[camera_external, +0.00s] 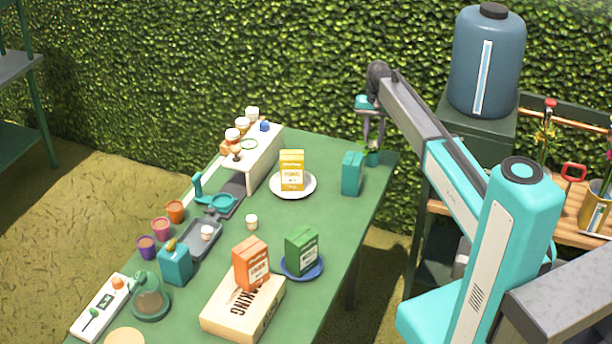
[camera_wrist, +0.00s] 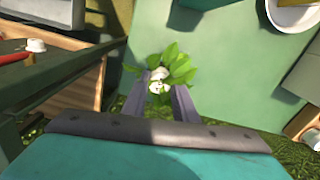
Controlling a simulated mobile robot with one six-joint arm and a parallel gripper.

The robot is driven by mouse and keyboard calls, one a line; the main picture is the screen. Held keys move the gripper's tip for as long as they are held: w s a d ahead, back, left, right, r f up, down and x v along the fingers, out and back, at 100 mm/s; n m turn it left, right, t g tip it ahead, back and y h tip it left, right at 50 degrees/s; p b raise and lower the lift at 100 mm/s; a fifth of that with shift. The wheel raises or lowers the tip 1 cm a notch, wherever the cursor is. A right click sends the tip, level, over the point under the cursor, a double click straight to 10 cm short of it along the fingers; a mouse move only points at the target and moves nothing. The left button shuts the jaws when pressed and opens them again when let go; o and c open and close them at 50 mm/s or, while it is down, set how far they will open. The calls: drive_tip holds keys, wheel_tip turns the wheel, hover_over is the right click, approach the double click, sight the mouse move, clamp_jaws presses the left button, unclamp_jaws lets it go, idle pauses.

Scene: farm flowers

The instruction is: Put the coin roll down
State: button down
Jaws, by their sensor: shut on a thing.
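My gripper (camera_external: 371,140) is over the far right corner of the green table (camera_external: 330,155). In the wrist view, my gripper (camera_wrist: 160,98) has its fingers on either side of a small plant (camera_wrist: 181,66) with green leaves and a white bloom. It is shut on this plant. I cannot tell whether the pot touches the table. I cannot make out a coin roll in either view.
A teal box (camera_external: 352,173) stands close to the gripper. A white plate (camera_external: 308,190) holds a yellow box (camera_external: 291,170). A blue plate (camera_external: 304,272) holds a green box (camera_external: 301,250). A wooden shelf (camera_external: 575,225) is at right. The table between the plates is mostly clear.

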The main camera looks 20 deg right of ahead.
sight(370, 141)
drive_tip(key=shift+f, duration=0.1)
drive_tip(key=c, duration=1.4)
unclamp_jaws()
wheel_tip(370, 141, up, 12)
drive_tip(key=b, duration=0.3)
drive_tip(key=shift+b, duration=0.3)
